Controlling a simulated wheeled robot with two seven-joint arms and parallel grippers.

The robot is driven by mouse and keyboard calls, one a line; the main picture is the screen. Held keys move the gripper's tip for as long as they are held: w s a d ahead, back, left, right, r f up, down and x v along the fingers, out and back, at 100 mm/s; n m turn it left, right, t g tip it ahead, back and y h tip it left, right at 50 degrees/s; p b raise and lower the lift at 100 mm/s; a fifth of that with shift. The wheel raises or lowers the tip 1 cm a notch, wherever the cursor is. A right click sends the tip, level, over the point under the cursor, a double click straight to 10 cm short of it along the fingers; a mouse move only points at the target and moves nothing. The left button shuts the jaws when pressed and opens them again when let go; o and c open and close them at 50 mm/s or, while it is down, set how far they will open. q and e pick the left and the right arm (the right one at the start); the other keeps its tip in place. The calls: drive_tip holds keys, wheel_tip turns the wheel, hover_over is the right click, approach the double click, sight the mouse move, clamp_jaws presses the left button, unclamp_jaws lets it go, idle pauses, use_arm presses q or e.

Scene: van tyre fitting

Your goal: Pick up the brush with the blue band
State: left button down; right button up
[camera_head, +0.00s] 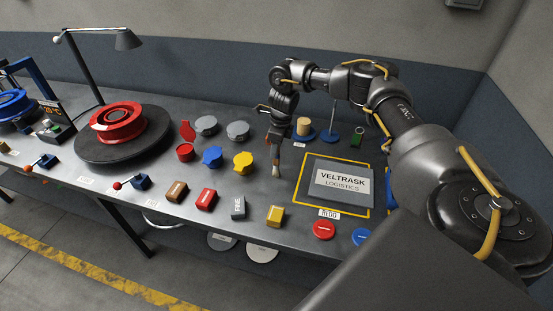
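My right arm reaches in from the right, and its gripper (277,135) points down over the table, left of the grey mat. A slim brush (276,168) with a pale lower end extends straight down from the fingertips, in line with them. The gripper looks shut on its upper part. The fingers hide that part, and I cannot make out a blue band at this size. I cannot tell whether the lower end touches the table. My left gripper is not in view.
A wooden cylinder on a blue disc (304,126) and a blue stand with an upright rod (330,135) are behind the gripper. A yellow-edged mat with a sign (343,182) lies to the right. Coloured caps and blocks, including a yellow cap (243,162), stand to the left.

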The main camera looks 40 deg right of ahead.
drive_tip(key=shift+f, duration=0.3)
clamp_jaws()
drive_tip(key=shift+r, duration=0.1)
